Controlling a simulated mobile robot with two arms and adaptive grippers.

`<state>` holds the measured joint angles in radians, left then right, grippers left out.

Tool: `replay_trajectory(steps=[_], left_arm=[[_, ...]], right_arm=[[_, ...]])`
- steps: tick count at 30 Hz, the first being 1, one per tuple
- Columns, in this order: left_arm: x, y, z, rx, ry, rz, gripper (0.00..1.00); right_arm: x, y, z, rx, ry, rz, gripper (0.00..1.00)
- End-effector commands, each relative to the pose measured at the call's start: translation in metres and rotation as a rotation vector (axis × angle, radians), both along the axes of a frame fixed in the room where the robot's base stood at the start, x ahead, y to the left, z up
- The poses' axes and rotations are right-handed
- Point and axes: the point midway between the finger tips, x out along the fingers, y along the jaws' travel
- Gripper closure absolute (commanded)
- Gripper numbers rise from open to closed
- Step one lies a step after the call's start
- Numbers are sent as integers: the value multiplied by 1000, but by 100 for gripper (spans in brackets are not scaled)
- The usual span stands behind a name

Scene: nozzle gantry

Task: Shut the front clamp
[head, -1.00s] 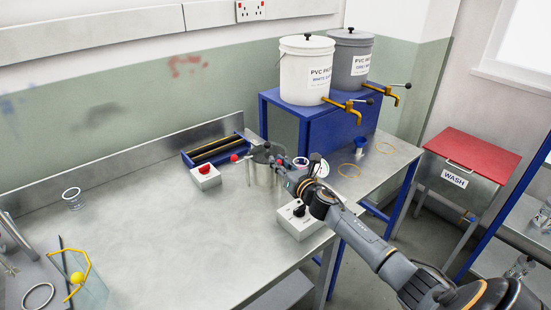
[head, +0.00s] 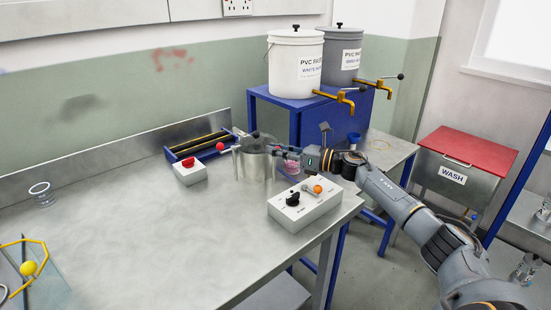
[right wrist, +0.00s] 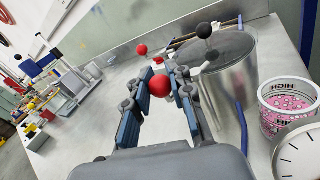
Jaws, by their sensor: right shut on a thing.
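The metal pot (head: 256,168) stands on the bench and also shows in the right wrist view (right wrist: 230,85). Thin levers with ball ends are around its top. One red ball (head: 220,146) sticks out at the pot's left. My right gripper (head: 276,150) reaches in from the right at the pot's rim. In the right wrist view its fingers (right wrist: 166,88) are shut on a red ball knob (right wrist: 158,86), which looks like the front clamp's handle. The clamp's body is mostly hidden, and I cannot tell its position. My left gripper is not in view.
A white control box (head: 302,208) with black and orange knobs stands in front of the pot. A white box with a red button (head: 188,172) is left. A cup of pink beads (right wrist: 288,105) and a dial (right wrist: 299,154) are beside the pot. The bench's left middle is clear.

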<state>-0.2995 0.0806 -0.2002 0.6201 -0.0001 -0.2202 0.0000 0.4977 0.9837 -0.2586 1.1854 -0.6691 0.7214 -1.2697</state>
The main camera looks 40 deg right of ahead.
Motion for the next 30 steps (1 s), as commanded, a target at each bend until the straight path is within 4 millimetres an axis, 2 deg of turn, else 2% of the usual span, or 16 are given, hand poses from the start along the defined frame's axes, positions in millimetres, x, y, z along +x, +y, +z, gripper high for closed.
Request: replay_trajectory(steps=[14, 15, 16, 26, 30], left_arm=[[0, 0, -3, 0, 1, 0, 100], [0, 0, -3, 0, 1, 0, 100], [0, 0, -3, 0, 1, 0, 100], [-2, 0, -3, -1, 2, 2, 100], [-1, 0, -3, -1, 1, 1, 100]], right_arm=[[-1, 1, -2, -3, 4, 15, 100], [-1, 1, -2, -3, 5, 14, 71], [-1, 1, -2, -3, 5, 14, 69], [-1, -1, -1, -2, 2, 12, 69], [-10, -7, -2, -3, 4, 10, 69]])
